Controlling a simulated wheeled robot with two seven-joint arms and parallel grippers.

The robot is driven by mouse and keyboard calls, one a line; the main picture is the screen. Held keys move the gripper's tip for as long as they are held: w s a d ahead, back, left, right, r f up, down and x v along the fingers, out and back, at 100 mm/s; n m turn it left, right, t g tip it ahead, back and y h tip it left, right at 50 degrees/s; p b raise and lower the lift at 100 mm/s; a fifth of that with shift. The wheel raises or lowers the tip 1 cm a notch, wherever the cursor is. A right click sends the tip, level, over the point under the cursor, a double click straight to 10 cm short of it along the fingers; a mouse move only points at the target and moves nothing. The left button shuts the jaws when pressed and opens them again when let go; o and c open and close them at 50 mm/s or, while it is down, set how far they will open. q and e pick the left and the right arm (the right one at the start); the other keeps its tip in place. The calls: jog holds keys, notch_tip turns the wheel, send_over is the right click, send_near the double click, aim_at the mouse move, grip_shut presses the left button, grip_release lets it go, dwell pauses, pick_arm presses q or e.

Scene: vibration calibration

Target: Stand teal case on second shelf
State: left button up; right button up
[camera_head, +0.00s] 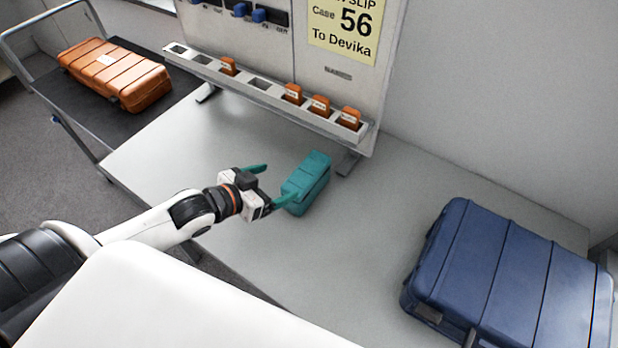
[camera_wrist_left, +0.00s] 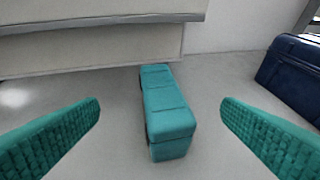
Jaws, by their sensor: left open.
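The small teal case (camera_head: 307,183) lies on the grey table, in front of the upright panel. In the left wrist view the teal case (camera_wrist_left: 166,112) sits between the two teal finger pads, a little ahead of them, with space on both sides. My left gripper (camera_head: 269,186) is open and points at the case from the left; it also shows in the left wrist view (camera_wrist_left: 160,120). Its near finger looks close to the case in the head view, and I cannot tell whether they touch. No second shelf can be made out. My right gripper is not in view.
The panel carries a slotted rail (camera_head: 262,88) holding several orange tags, and a yellow slip (camera_head: 345,28) reading Case 56. A large blue case (camera_head: 510,275) lies at the right. An orange case (camera_head: 115,74) lies on a dark cart (camera_head: 140,122) at the left.

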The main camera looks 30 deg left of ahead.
aim_at(305, 172)
pick_arm(q)
jog(key=x, duration=0.4)
jog(key=shift+w+d+f+p, duration=0.15)
jog(key=shift+w+d+p, duration=0.05)
jog(key=shift+w+p, duration=0.15)
jog(key=x, duration=0.4)
jog(key=shift+w+d+f+p, duration=0.2)
jog(key=shift+f+p, duration=0.1)
jog(key=shift+p, duration=0.1)
jog(key=shift+s+a, duration=0.1)
jog(key=c, duration=0.6)
grip_shut()
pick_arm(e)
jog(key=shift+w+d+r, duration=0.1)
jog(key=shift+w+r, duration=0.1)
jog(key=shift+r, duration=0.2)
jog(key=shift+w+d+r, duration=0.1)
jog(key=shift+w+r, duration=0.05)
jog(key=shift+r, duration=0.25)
pick_arm(q)
jog(key=shift+r, duration=0.1)
